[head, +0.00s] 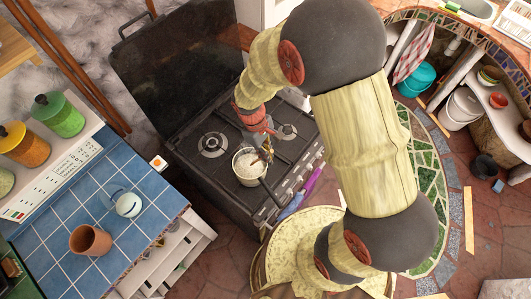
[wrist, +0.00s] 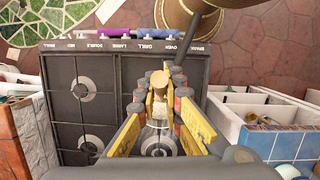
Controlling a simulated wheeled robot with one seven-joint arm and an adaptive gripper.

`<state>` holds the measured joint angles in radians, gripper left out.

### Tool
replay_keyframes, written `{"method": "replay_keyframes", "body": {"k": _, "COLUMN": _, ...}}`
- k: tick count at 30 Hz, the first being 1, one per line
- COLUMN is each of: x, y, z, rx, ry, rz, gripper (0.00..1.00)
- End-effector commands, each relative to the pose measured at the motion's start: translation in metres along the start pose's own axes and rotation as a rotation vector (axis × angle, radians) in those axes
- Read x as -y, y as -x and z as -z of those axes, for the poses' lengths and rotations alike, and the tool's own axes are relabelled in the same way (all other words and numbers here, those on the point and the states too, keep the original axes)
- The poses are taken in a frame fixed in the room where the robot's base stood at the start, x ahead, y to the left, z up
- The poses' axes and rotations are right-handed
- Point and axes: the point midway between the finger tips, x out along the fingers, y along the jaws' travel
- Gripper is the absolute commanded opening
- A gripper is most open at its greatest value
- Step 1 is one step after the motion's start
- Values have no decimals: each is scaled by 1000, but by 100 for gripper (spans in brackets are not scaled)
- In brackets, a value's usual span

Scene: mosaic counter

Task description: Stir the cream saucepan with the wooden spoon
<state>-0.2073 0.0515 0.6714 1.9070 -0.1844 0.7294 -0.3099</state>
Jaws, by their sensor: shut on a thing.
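The cream saucepan (head: 248,168) stands on the stove's front part, with a pale filling inside and its dark handle pointing toward the front edge. My gripper (head: 264,143) is over the pan's far right rim and hides part of it. In the wrist view my gripper (wrist: 160,98) has its yellow fingers closed around the wooden spoon (wrist: 160,78), whose tan rounded end shows between the fingertips. The spoon's lower part is hard to make out, and I cannot tell how deep it reaches into the pan.
The black stove (head: 205,170) has its lid raised at the back and bare burners beside the pan. Jars (head: 62,118) stand on a shelf.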

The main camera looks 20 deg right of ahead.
Motion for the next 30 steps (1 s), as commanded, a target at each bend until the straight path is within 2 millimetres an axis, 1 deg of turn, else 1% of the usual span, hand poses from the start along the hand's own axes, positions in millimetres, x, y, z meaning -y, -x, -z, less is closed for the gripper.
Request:
{"method": "replay_keyframes", "body": {"k": 1, "x": 0, "y": 6, "z": -3, "rx": -1, "ry": 0, "rz": 0, "gripper": 0}}
{"method": "replay_keyframes", "body": {"k": 3, "x": 0, "y": 11, "z": -6, "rx": -1, "ry": 0, "rz": -1, "gripper": 0}}
{"method": "replay_keyframes", "body": {"k": 10, "x": 0, "y": 16, "z": -11, "rx": 0, "ry": 0, "rz": 0, "gripper": 0}}
{"method": "replay_keyframes", "body": {"k": 13, "x": 0, "y": 22, "z": -12, "rx": -1, "ry": 0, "rz": 0, "gripper": 0}}
{"method": "replay_keyframes", "body": {"k": 24, "x": 0, "y": 52, "z": -20, "rx": -1, "ry": 0, "rz": 0, "gripper": 0}}
{"method": "replay_keyframes", "body": {"k": 30, "x": 0, "y": 53, "z": -20, "rx": 0, "ry": 0, "rz": 0, "gripper": 0}}
